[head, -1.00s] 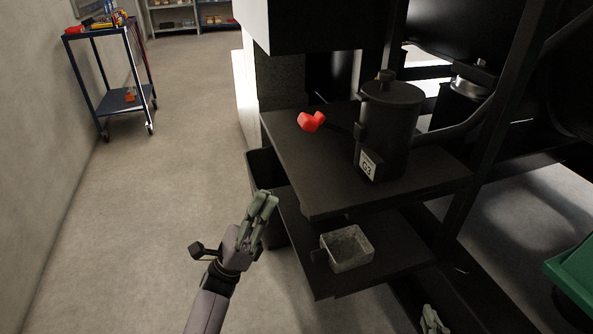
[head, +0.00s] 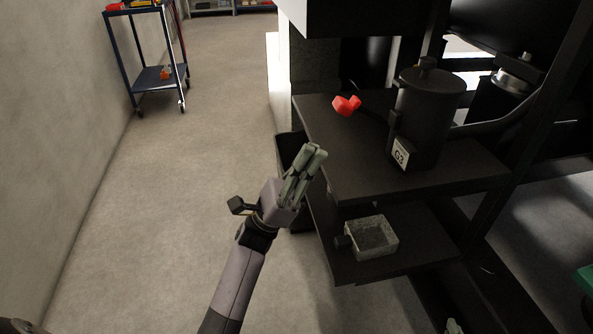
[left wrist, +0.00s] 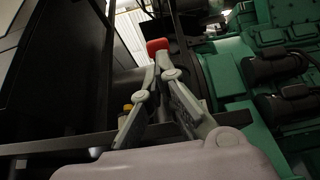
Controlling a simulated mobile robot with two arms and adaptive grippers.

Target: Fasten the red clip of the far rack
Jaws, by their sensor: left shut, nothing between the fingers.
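The red clip (head: 346,105) lies over the upper black shelf of the rack (head: 400,180), left of the black canister (head: 428,115) labelled G3. My left gripper (head: 316,152) is in front of the rack's left edge, below and left of the clip in the picture, with its fingers together and empty. In the left wrist view the fingertips (left wrist: 162,62) are together, and a red piece (left wrist: 158,46) shows just beyond them; I cannot tell its distance. A bit of my right gripper (head: 453,326) shows at the bottom edge; its jaws cannot be made out.
A grey open box (head: 371,237) sits on the lower shelf. A dark bin (head: 288,150) stands on the floor left of the rack. A blue cart (head: 150,75) stands by the left wall. The floor between is clear. Green machinery (left wrist: 275,40) fills the wrist view's right.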

